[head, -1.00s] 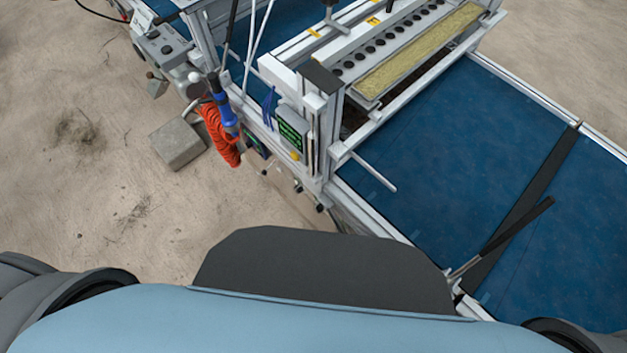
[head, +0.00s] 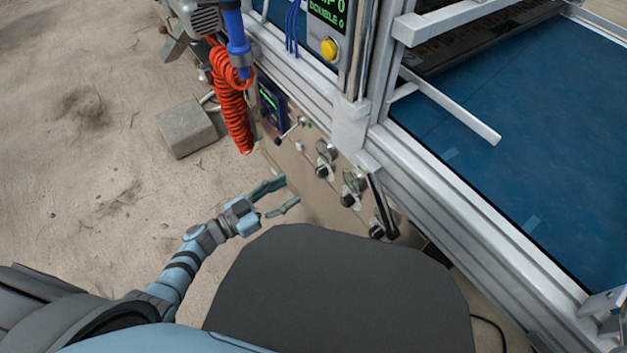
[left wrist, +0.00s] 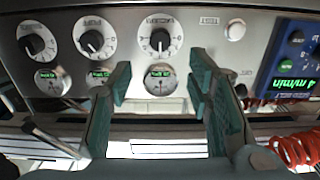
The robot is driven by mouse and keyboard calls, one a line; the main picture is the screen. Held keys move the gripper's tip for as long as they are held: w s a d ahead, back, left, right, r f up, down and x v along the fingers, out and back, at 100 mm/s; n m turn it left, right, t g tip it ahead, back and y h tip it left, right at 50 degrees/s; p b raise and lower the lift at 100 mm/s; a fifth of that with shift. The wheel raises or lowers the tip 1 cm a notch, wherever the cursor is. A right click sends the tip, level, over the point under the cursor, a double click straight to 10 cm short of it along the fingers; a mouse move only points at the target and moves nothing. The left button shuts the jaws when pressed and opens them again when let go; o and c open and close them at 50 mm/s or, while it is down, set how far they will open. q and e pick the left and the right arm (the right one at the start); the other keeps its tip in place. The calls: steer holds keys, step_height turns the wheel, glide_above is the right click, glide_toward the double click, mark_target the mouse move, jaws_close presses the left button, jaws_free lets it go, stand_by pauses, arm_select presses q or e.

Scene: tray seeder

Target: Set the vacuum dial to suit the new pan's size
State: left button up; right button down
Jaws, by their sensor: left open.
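Three white-faced dials with black knobs show in a row on the metal panel (left wrist: 200,50) in the left wrist view: left (left wrist: 38,42), middle (left wrist: 95,38) and right (left wrist: 159,38). Each has a small round gauge below it. The dial labels are too small to read, so I cannot tell which one is for vacuum. My left gripper (left wrist: 160,85) is open and empty, its fingers below the right dial in that view and apart from it. In the head view my left gripper (head: 278,198) is left of the panel knobs (head: 325,158). My right gripper is not in view. I cannot pick out the pan.
A blue control box (left wrist: 295,50) reading 4 m/min and a pale button (left wrist: 236,30) are on the panel. A red coiled hose (head: 232,110) hangs near it. A black-handled lever (head: 383,205) and a protruding metal bar (head: 450,105) are to the right.

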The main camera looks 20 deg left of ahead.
mark_target(318, 173)
arm_select(q)
steer(key=b+x, duration=0.2)
steer(key=x, duration=0.6)
steer(key=shift+w+d+f, duration=0.15)
steer(key=shift+w, duration=0.05)
steer(key=shift+w+d, duration=0.25)
steer(key=shift+w, duration=0.05)
jaws_close()
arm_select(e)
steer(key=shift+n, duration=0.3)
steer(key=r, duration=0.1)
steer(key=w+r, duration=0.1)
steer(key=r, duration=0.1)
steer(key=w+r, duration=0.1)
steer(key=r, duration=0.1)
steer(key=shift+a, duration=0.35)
